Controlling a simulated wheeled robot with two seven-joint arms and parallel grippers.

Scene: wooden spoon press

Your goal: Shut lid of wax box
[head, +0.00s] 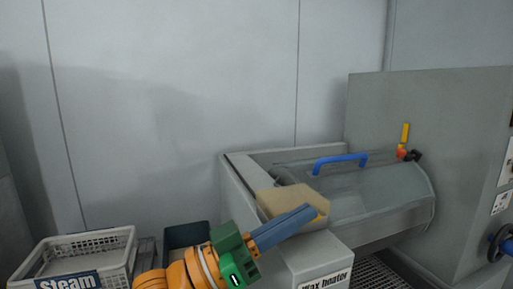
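A grey box labelled "Wax heater" (322,255) stands at the bottom centre-right. A tan, flat-faced piece (284,200) shows above its left part, partly hidden behind my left gripper; I cannot tell for sure whether it is the lid. My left gripper (312,212), with blue fingers and a green body, reaches up and right from the bottom. Its fingertips overlap the tan piece's lower right edge in the picture; contact is unclear. The fingers line up in view, so their opening cannot be judged. My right gripper is not in view.
Behind stands a grey machine with a rounded cover (385,195) and a blue handle (340,160). A white crate (118,250) and a dark bin (187,234) are at lower left.

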